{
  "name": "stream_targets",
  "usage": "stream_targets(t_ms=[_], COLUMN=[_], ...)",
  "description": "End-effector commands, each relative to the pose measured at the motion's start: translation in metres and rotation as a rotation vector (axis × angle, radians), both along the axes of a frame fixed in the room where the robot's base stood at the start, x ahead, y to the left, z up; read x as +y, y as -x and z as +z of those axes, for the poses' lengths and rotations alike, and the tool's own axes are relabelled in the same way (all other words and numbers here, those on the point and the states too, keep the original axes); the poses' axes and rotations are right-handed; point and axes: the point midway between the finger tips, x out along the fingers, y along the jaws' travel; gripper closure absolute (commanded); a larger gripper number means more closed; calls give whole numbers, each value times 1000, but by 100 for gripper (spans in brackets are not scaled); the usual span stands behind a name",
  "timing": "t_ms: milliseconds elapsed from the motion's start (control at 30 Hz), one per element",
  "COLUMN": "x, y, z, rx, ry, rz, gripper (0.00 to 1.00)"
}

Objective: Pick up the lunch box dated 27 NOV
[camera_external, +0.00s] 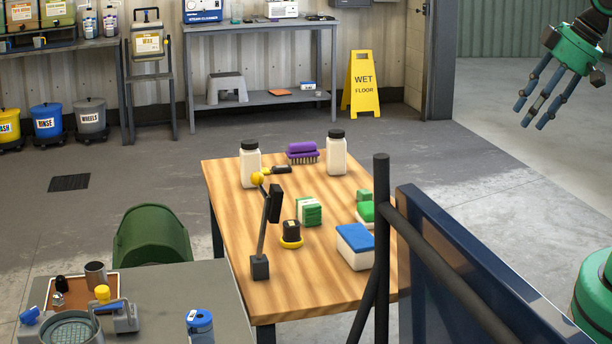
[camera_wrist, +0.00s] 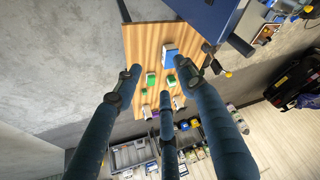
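On the wooden table (camera_external: 225,185) sits a white box with a blue lid (camera_external: 355,246), near the right edge. It also shows in the wrist view (camera_wrist: 169,56). A green-and-white block-like item (camera_external: 309,212) sits mid-table, and other green and white items (camera_external: 365,212) are partly hidden behind a dark post. No date can be read on any of them, so I cannot tell which is the 27 NOV lunch box. My gripper (camera_external: 532,116) is at the upper right, high and well clear of the table, its fingers spread and empty. They also show in the wrist view (camera_wrist: 163,78).
Two white bottles (camera_external: 250,165) (camera_external: 337,153) and a purple brush (camera_external: 302,152) stand at the table's far end. A thin stand (camera_external: 265,230) rises at its left. A dark blue panel (camera_external: 470,270) and black posts (camera_external: 381,220) border the right side. Floor between gripper and table is open.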

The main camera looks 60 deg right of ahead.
Motion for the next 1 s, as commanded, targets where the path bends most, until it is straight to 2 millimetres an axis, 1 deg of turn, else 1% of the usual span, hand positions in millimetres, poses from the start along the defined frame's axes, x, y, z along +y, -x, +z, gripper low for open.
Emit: stream_targets(t_ms=[133,167,200,267,300,367,400,467,833,1000], x=[0,0,0,0,0,0,0,0,0,-1], y=[0,0,0,0,0,0,0,0,-2,-15], z=[0,0,0,0,0,0,0,0,1,4], rx=[0,0,0,0,0,0,0,0,2,18], ry=[0,0,0,0,0,0,0,0,5,35], rz=[0,0,0,0,0,0,0,0,9,65], gripper=[60,58,50,38,30,18,10,0,0,0])
